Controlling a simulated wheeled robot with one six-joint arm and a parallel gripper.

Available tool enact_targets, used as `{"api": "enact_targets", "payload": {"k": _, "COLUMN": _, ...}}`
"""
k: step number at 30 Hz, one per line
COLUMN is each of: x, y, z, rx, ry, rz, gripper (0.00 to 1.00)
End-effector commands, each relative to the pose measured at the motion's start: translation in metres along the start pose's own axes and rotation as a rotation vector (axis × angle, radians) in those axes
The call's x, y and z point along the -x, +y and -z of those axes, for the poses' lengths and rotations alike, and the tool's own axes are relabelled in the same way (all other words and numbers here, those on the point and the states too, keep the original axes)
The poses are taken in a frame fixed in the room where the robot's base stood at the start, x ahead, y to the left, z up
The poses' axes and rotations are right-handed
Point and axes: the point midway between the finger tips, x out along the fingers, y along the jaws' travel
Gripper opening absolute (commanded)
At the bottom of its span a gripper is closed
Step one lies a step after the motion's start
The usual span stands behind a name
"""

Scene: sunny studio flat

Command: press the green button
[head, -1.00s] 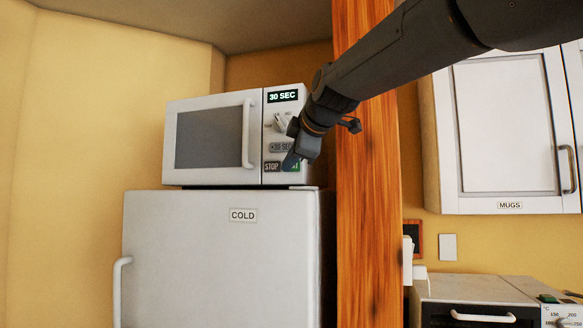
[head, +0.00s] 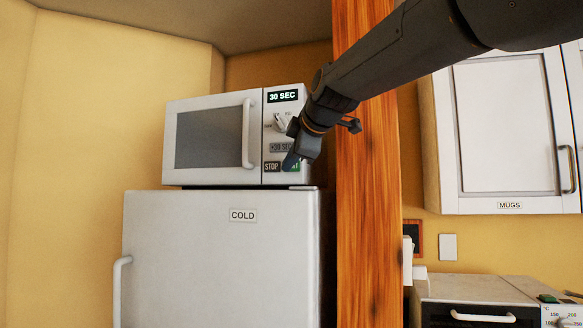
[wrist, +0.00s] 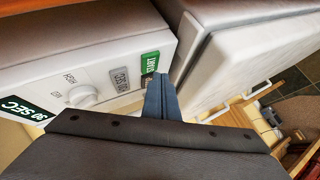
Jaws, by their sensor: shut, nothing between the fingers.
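The microwave (head: 215,180) stands on top of the fridge, its display (head: 283,96) reading 30 SEC. The green button (head: 296,167) is at the lower right of its panel, mostly hidden behind my gripper in the head view. In the wrist view the green START button (wrist: 150,62) shows just beyond the blue fingertips. My gripper (head: 289,162) is shut and empty, with its tips right at the button. It also shows in the wrist view (wrist: 161,80). I cannot tell whether the tips touch the button.
A STOP button (head: 271,167) is just left of the green one, with a +30 SEC button (head: 281,147) and a knob (head: 280,122) above. The fridge (head: 215,265) is below. A wooden post (head: 365,220) stands close on the right.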

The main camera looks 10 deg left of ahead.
Motion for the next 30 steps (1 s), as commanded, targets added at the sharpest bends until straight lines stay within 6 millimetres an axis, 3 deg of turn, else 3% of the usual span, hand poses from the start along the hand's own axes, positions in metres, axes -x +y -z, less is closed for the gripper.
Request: {"api": "enact_targets", "payload": {"k": 30, "x": -0.0069, "y": 0.0051, "z": -0.0052, "rx": 0.000, "ry": 0.000, "rz": 0.000, "gripper": 0.00}}
